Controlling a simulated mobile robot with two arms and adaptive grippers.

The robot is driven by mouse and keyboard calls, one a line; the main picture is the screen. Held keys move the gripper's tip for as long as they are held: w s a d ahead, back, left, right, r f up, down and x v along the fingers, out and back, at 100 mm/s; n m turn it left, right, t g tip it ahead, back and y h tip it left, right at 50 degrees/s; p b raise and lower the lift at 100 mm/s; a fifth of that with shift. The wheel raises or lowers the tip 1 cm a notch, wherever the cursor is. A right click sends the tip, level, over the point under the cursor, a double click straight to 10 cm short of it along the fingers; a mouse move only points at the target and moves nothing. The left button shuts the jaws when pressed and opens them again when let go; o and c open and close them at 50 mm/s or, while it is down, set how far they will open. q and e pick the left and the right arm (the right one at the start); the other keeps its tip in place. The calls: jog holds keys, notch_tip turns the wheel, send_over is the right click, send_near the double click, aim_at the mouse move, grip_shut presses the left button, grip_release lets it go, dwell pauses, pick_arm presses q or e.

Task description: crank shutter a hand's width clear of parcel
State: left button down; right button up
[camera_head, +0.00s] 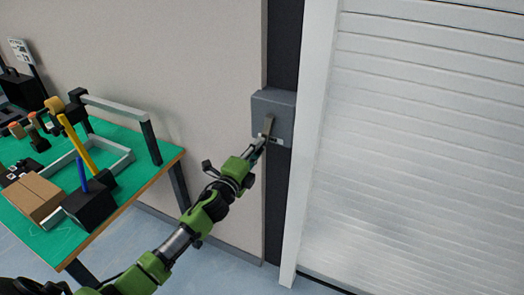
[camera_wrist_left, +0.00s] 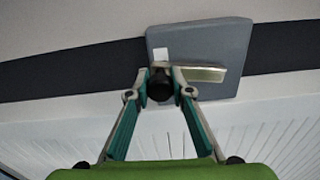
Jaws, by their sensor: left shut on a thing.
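The shutter (camera_head: 420,150) is a white slatted roller door filling the right of the head view, with only a dark gap at its lower left edge. The grey crank box (camera_head: 272,107) is on the dark strip left of the shutter frame; it also shows in the left wrist view (camera_wrist_left: 225,45). A crank handle with a metal arm (camera_wrist_left: 203,73) and a dark knob (camera_wrist_left: 160,88) sits on the box. My left gripper (camera_head: 262,142) is shut on the knob, with a finger on each side in the left wrist view. My right gripper is not in view. No parcel shows near the shutter.
A green-topped table (camera_head: 105,215) stands at the left, with a cardboard box (camera_head: 35,197), a black holder (camera_head: 90,205) and a grey frame on it. The floor (camera_head: 210,265) between table and shutter is clear apart from my left arm above it.

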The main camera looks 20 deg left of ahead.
pick_arm(q)
jog(key=shift+a+m, duration=0.3)
jog(key=shift+m, duration=0.1)
jog(key=c, duration=1.8)
grip_release()
jog(key=shift+o, duration=0.2)
jog(key=shift+s, duration=0.1)
jog(key=s, duration=1.1)
jog(key=shift+s+a, duration=0.25)
jog(key=shift+s, duration=0.15)
